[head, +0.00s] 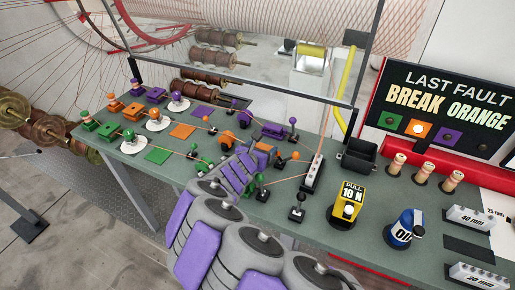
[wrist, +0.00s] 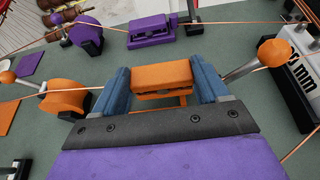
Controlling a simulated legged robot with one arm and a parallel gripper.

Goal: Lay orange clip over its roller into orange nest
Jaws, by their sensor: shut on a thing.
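The orange clip (wrist: 162,77) sits between the two blue fingers of my gripper (wrist: 162,88) in the wrist view, and they are shut on it. A bit of orange shows just below the clip; I cannot tell whether it is the nest or part of the clip. The orange roller (wrist: 65,96) stands to the left, apart from the clip. A copper wire runs from the roller toward the clip and on from the orange ball-topped post (wrist: 273,52) at right. In the head view, my gripper (head: 255,158) is low over the bench, largely hiding the clip.
The purple clip (wrist: 150,32) and purple roller (wrist: 87,35) stand just beyond my gripper. A block marked "mm" (wrist: 295,75) is close at right.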

